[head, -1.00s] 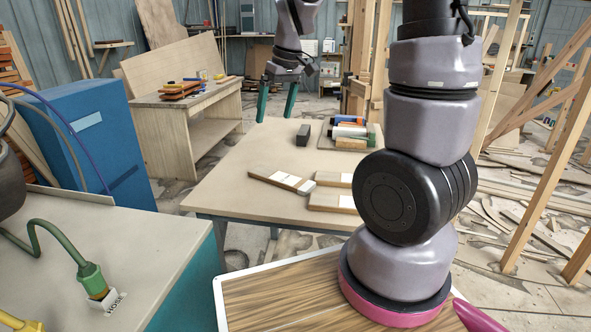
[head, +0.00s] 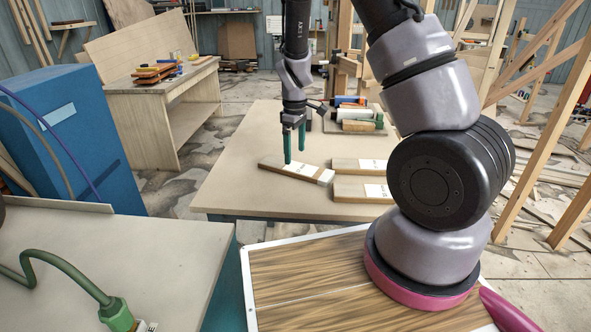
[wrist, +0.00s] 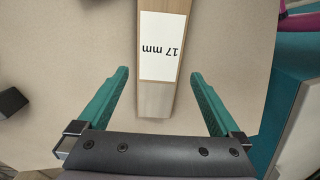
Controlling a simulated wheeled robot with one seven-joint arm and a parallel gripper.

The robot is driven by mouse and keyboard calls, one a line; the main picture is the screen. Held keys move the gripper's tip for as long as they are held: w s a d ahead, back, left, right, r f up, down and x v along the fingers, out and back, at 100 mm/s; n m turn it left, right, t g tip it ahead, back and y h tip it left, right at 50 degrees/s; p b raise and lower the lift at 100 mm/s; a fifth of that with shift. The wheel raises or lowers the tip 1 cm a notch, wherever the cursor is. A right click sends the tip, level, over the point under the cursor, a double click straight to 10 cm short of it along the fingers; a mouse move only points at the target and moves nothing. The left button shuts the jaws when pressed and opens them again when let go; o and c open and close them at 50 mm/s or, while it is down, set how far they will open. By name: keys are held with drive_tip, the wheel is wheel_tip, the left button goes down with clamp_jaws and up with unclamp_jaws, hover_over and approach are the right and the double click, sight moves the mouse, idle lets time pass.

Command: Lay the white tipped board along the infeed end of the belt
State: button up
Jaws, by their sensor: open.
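The white tipped board (head: 290,167) lies flat on the table, slanting, with a white label and a pale end at its right. In the wrist view the board (wrist: 154,102) reads "17 mm" upside down, with its pale end towards me. My gripper (head: 295,147) has teal fingers pointing down over the board. In the wrist view my gripper (wrist: 159,73) is open, one finger to each side of the board's end, with nothing between them in contact. How high the fingertips are above the table is hard to tell. I cannot make out the belt.
Two other labelled boards, a rear one (head: 345,163) and a front one (head: 355,189), lie just right on the table (head: 235,185). A dark block (wrist: 12,102) lies at the left in the wrist view. The table's left part is clear.

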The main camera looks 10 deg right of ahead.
sight(295, 166)
wheel_tip(295, 166, down, 5)
drive_tip(key=shift+f, duration=0.1)
drive_tip(key=c, duration=1.5)
